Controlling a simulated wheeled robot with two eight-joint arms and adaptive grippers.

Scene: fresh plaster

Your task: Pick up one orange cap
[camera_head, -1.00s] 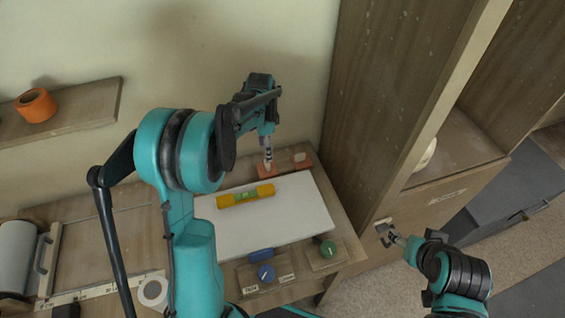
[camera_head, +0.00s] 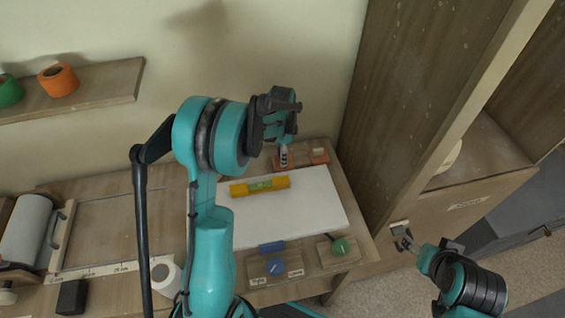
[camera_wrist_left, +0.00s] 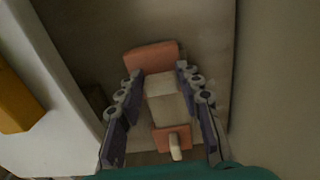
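My left gripper (camera_head: 284,150) points down at a salmon-orange piece (camera_head: 281,164) at the back of the worktable. In the left wrist view the fingers (camera_wrist_left: 160,78) stand apart, one each side of a pale block (camera_wrist_left: 166,100); a gap shows at the left finger, and contact at the right is unclear. An orange block (camera_wrist_left: 150,57) lies beyond the fingertips; a smaller orange piece (camera_wrist_left: 165,134) with a pale peg lies nearer. Another salmon piece (camera_head: 319,157) lies to the right. My right gripper (camera_head: 403,238) is by the cabinet front, its opening unclear.
A white board (camera_head: 310,215) with a yellow level (camera_head: 260,186) lies in front. Blue (camera_head: 274,266) and green (camera_head: 340,246) knobs are near the front edge. A tall wooden cabinet (camera_head: 440,90) stands close on the right. An orange tape roll (camera_head: 58,80) is on the shelf.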

